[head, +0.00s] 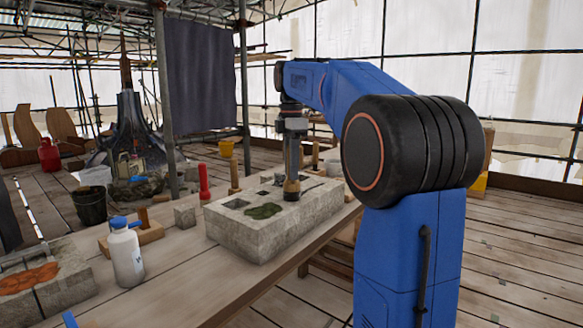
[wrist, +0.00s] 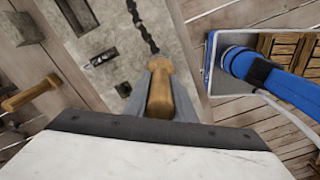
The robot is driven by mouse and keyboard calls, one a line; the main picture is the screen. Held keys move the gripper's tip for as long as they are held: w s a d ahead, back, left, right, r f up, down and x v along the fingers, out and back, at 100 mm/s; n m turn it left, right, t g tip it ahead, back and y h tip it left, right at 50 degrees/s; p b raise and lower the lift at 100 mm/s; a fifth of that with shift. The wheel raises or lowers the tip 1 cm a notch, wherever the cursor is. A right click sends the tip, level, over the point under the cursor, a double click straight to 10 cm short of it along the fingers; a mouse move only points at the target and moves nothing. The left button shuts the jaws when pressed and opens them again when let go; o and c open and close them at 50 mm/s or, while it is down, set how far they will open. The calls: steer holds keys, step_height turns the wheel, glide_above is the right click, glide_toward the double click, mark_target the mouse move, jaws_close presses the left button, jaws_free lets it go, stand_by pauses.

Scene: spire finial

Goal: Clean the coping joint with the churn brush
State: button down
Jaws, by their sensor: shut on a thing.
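My gripper (head: 292,165) points down over a pale stone block (head: 262,238) on the workbench. In the wrist view the gripper (wrist: 160,92) is shut on a tan wooden handle (wrist: 160,98), which I take for the churn brush. A black twisted length (wrist: 143,28) lies in line beyond the handle's end, over the stone; I cannot tell for sure that it is joined. The stone block has square recesses and a green patch (head: 264,211) on top. Left of it, grey coping stones (head: 62,293) with a seam carry an orange-red patch (head: 28,278).
A white bottle (head: 126,256) stands between the stones. A wooden piece with a handle (head: 138,232), a small stone cube (head: 185,215) and a red upright tool (head: 204,182) stand left of the block. Bare bench (head: 185,275) lies in front. A dark bucket (head: 90,205) stands behind.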

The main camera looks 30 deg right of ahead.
steer(key=shift+d, duration=0.2)
steer(key=shift+w+d+f, duration=0.1)
steer(key=shift+w+d, duration=0.15)
steer(key=shift+d, duration=0.35)
steer(key=shift+w+d, duration=0.25)
steer(key=shift+d, duration=0.35)
steer(key=shift+d, duration=0.2)
steer(key=shift+w+d, duration=0.3)
steer(key=shift+d, duration=0.35)
steer(key=shift+w+d, duration=0.25)
steer(key=shift+d, duration=0.4)
steer(key=shift+d, duration=0.1)
steer(key=d, duration=0.1)
steer(key=w+d, duration=0.1)
steer(key=shift+d+r, duration=0.2)
steer(key=shift+d, duration=0.1)
steer(key=shift+w+d, duration=0.25)
steer(key=shift+d, duration=0.45)
steer(key=shift+w+d, duration=0.25)
steer(key=shift+d, duration=0.45)
